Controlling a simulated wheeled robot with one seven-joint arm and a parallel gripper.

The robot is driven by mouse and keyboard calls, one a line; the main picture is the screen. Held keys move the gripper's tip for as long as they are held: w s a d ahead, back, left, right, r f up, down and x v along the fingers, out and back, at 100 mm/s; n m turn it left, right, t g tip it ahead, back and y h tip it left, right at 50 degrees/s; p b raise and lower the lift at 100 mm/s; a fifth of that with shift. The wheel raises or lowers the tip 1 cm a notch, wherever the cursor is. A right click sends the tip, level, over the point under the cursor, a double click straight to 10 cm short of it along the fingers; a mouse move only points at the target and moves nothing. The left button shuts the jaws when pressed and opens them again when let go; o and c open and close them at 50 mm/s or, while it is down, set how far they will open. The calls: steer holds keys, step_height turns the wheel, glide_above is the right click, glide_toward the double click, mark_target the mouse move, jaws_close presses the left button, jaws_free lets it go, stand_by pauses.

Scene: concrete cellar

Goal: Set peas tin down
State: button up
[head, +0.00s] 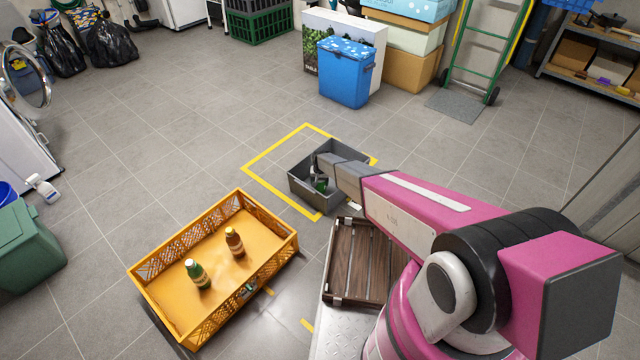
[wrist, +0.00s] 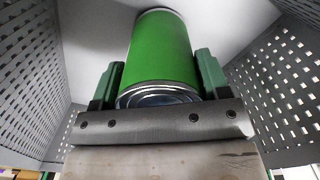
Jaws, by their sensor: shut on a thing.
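The peas tin is a green can with silver rims; in the wrist view the tin (wrist: 162,50) sits between the two fingers of my gripper (wrist: 158,75). The gripper is shut on it. Around it are the perforated walls of a grey crate (wrist: 275,85), with a pale floor beyond the tin. In the head view the grey crate (head: 305,187) stands on the floor, and my gripper (head: 319,183) reaches down inside it. A little green of the tin shows there. Whether the tin touches the crate floor, I cannot tell.
Yellow tape (head: 262,160) marks a square on the floor around the grey crate. An orange crate (head: 215,275) with two bottles stands to the left front. A wooden slatted crate (head: 362,262) is near my arm. A blue cool box (head: 345,75) stands behind.

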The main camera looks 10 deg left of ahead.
steer(key=shift+f, duration=0.25)
steer(key=shift+f, duration=0.15)
steer(key=o, duration=0.9)
